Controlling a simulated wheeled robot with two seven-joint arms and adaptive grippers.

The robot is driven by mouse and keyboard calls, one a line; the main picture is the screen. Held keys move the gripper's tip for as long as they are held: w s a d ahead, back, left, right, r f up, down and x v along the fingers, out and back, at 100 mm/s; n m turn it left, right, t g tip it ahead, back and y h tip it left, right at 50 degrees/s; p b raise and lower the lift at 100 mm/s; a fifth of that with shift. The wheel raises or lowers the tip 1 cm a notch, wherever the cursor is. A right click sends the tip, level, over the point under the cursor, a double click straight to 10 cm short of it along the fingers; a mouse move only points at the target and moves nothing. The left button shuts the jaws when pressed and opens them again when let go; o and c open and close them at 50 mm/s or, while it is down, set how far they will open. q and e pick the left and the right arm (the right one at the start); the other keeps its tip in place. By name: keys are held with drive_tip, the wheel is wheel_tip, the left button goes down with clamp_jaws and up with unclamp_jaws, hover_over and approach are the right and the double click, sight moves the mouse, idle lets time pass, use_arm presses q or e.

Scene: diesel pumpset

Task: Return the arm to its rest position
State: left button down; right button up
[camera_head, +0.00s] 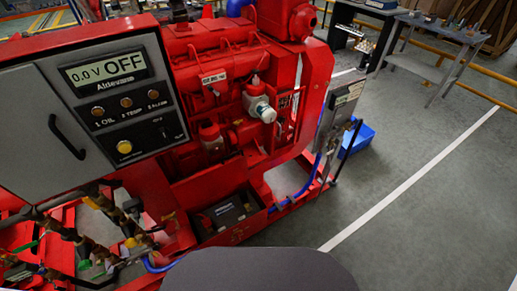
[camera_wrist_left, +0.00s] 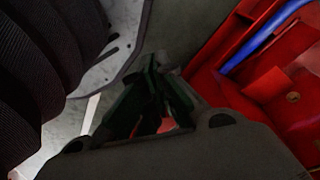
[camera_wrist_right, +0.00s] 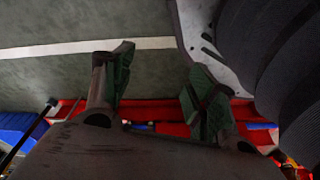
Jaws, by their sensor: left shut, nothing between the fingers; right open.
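Neither gripper shows in the head view. In the left wrist view my left gripper (camera_wrist_left: 155,85) has its dark green fingers together at the tips, with nothing seen between them. In the right wrist view my right gripper (camera_wrist_right: 158,85) has its two green fingers wide apart and empty. Dark ribbed parts of my own body lie close to the grippers at the side of each wrist view. The red pumpset (camera_head: 215,45) fills the left and middle of the head view, with a grey control panel (camera_head: 110,85) whose display reads 0.0 V OFF.
Pipes and valves (camera_head: 120,225) sit at the pumpset's lower left. A battery (camera_head: 228,212) lies in its red frame. A blue box (camera_head: 357,136) is on the floor behind. A grey table (camera_head: 445,30) with small items stands at the back right. The floor (camera_head: 440,210) at right is clear.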

use_arm(q)
drive_tip(key=s+a+r+p, duration=0.1)
drive_tip(key=s+a+p, duration=0.1)
drive_tip(key=s+p, duration=0.4)
drive_tip(key=s+a+r+g+p, duration=0.1)
drive_tip(key=s+a+p, duration=0.2)
drive_tip(key=s+p, duration=0.3)
drive_tip(key=s, duration=0.3)
drive_tip(key=shift+r+y+p, duration=0.3)
drive_tip(key=shift+r+p, duration=0.05)
drive_tip(key=shift+r, duration=0.05)
use_arm(e)
drive_tip(key=s+d+r, duration=0.1)
drive_tip(key=s+d, duration=0.1)
drive_tip(key=s, duration=0.5)
drive_tip(key=s+d+r+g, duration=0.1)
drive_tip(key=s+d, duration=0.2)
drive_tip(key=s, duration=0.5)
drive_tip(key=shift+r+h, duration=0.3)
drive_tip(key=shift+r, duration=0.1)
